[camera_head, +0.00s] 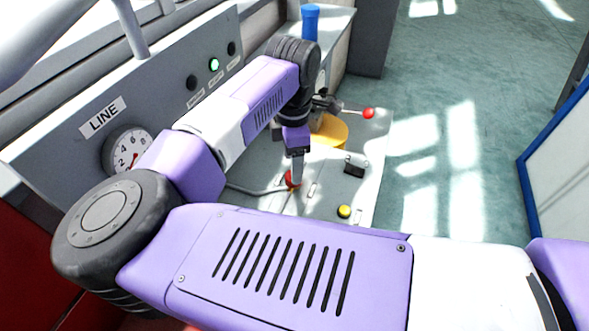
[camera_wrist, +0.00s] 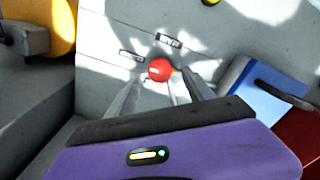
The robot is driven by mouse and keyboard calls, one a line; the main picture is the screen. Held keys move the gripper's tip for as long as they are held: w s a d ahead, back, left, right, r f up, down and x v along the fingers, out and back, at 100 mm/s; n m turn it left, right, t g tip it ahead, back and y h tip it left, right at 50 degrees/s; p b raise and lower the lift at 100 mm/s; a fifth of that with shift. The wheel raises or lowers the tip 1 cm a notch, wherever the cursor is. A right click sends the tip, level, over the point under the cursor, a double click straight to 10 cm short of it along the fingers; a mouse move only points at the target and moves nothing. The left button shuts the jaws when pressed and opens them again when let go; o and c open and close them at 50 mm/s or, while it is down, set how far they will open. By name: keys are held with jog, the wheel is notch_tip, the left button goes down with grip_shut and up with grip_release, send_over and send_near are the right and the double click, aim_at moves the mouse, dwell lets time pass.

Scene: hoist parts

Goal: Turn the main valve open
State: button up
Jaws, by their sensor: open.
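A lever with a red ball knob (camera_head: 290,183) is on the grey panel below my gripper. The knob also shows in the wrist view (camera_wrist: 160,69), with a thin rod running from it toward my gripper's palm. Two small labels lie beside it, too small to read, so I cannot tell whether this is the main valve. My gripper (camera_head: 296,172) points down at this knob with its fingers open. In the wrist view the fingers stand on either side of the knob (camera_wrist: 162,75), with gaps visible. In the head view a finger partly hides the knob.
A second red-ball lever (camera_head: 368,113) stands at the panel's far right. A yellow-orange round part (camera_head: 332,130), a black switch (camera_head: 355,167) and a yellow button (camera_head: 344,211) are nearby. A LINE gauge (camera_head: 127,149) is on the upright panel. A blue part (camera_wrist: 268,97) shows right.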

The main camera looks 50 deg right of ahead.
jog(key=shift+f, duration=2.15)
jog(key=shift+c, duration=0.4)
grip_shut()
